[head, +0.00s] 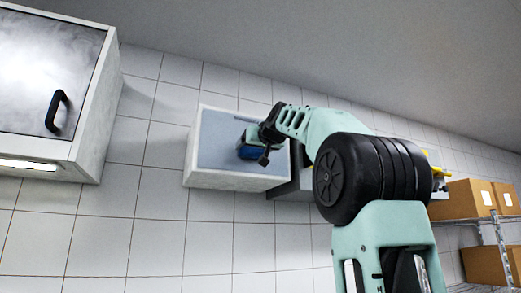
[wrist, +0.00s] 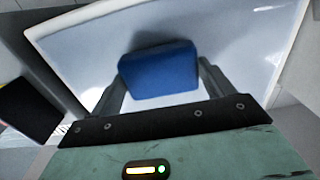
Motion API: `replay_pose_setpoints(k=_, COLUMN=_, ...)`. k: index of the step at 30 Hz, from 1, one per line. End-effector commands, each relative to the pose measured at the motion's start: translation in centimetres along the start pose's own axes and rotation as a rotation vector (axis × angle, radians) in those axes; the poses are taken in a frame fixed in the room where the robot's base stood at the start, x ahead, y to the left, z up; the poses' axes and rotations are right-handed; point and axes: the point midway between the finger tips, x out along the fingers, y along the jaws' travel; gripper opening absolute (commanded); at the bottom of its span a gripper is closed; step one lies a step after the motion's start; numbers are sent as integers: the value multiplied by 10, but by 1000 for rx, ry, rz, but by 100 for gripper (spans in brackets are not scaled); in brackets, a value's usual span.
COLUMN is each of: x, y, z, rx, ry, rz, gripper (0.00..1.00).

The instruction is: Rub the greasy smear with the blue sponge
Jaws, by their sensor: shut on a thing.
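My gripper (wrist: 160,88) is shut on the blue sponge (wrist: 158,70), with one finger on each side of it in the wrist view. In the head view the sponge (head: 250,153) shows at the end of my gripper (head: 255,146), in front of the grey-blue front panel (head: 215,135) of a white wall box. The sponge faces the panel, with a dark shadow along its upper edge. I cannot tell whether it touches the panel. I cannot make out the greasy smear for certain; the sponge and my gripper hide part of the panel.
A cabinet (head: 45,65) with a cloudy grey door and a black handle (head: 56,110) hangs at the left. Cardboard boxes (head: 462,200) stand on a wire shelf at the right. A dark object (wrist: 28,108) shows at the wrist view's left edge. Tiled wall below the box is clear.

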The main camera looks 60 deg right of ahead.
Motion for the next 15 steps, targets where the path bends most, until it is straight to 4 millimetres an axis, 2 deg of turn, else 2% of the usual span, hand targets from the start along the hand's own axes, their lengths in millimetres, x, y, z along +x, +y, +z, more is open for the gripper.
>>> replay_pose_setpoints(k=15, x=-1, y=-30, z=1, rx=0, ry=1, rz=-3, gripper=63)
